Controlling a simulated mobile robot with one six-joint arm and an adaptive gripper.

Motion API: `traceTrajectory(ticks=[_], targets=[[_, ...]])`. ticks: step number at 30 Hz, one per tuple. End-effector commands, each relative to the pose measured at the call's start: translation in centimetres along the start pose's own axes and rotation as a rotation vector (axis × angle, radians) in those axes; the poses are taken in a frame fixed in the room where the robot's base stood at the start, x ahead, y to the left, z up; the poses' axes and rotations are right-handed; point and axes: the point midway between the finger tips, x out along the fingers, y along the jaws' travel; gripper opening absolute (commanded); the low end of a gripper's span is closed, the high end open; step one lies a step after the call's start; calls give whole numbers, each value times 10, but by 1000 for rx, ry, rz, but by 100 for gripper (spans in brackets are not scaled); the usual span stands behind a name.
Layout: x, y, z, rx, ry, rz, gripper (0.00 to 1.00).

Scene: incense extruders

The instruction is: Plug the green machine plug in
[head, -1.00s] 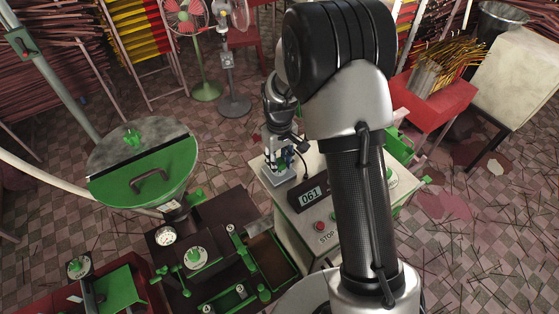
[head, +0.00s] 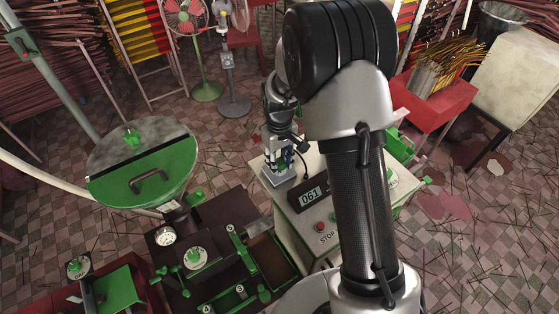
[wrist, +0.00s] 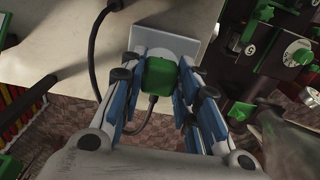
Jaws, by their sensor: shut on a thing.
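The green plug (wrist: 158,77) is between the blue-padded fingers of my gripper (wrist: 162,70) in the wrist view, and the fingers are shut on it. A dark cable runs from the plug. A grey socket box (wrist: 168,40) sits directly beyond the plug at the edge of the pale cabinet top. The plug's front face is hidden, so I cannot tell whether it is in the socket. In the head view my gripper (head: 279,158) is low over the grey box (head: 280,178) at the cabinet's left back corner, and the plug is mostly hidden there.
The cabinet (head: 290,225) carries a display reading 061 (head: 308,196) and a red stop button (head: 320,227). A green-and-black machine (head: 200,255) with a round green-lidded hopper (head: 143,170) stands to the left. Fans (head: 187,17) stand behind on open tiled floor.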

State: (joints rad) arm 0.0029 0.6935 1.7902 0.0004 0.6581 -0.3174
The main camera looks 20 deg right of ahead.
Motion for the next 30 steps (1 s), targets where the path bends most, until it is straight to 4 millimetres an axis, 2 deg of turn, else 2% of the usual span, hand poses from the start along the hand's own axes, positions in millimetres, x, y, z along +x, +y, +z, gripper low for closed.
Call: traceTrajectory(ticks=[18,19,28,30], targets=[[13,0,0,0,0,0,8],[12,0,0,0,0,0,31],[12,0,0,0,0,0,51],[12,0,0,0,0,0,53]])
